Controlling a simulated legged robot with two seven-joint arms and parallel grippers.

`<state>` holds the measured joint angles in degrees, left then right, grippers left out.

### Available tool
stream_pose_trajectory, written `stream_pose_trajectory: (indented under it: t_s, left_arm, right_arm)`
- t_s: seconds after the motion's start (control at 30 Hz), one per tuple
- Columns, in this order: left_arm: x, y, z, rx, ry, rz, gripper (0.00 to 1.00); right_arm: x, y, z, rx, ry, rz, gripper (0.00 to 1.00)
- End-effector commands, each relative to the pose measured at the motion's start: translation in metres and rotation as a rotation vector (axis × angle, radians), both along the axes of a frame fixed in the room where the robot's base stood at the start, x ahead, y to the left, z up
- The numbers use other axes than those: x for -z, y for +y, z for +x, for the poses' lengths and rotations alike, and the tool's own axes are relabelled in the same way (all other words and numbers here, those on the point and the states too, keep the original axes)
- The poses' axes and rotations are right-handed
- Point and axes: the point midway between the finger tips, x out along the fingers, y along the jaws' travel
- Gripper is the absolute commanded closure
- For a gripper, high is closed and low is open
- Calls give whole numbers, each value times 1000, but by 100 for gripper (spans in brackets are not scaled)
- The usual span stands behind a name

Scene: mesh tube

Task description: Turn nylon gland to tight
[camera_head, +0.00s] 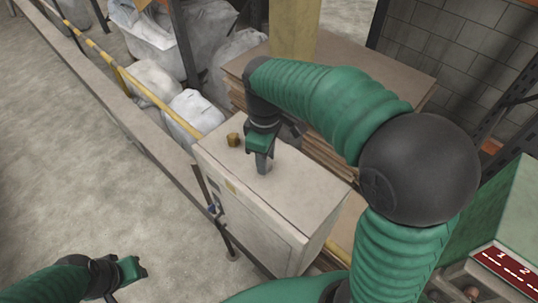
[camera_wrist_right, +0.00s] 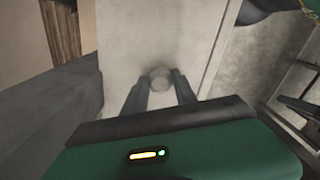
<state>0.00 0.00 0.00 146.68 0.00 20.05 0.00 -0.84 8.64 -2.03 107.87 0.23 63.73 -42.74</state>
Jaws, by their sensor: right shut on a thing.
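A pale cabinet (camera_head: 300,190) stands in front of me with a flat top. In the right wrist view a round grey gland (camera_wrist_right: 160,73) sits on the cabinet surface between my right fingertips. My right gripper (camera_head: 263,168) reaches down onto the cabinet top and is shut on the gland; it also shows in the wrist view (camera_wrist_right: 159,82). In the head view the gripper hides most of the gland, and how tight it sits cannot be told. My left gripper (camera_head: 138,270) hangs low at the left over the floor, away from the cabinet; its finger opening is unclear.
A small brass-coloured fitting (camera_head: 234,140) stands on the cabinet top, left of my right gripper. A yellow rail (camera_head: 135,85) runs behind the cabinet's left side. Stacked boards (camera_head: 405,80) and white sacks (camera_head: 195,110) lie behind. A green box (camera_head: 510,215) stands at right. The left floor is clear.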

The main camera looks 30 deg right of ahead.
Motion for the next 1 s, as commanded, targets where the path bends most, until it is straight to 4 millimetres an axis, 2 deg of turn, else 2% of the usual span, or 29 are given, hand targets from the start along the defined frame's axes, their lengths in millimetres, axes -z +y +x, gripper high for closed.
stream_pose_trajectory:
  t_s: [0.03,1.0]
  left_arm:
    - [-3,0,0,0,0,0,64]
    - [-24,0,0,0,0,0,64]
  right_arm:
    - [-4,2,4,39,-14,5,100]
    - [-4,-6,5,941,-11,8,100]
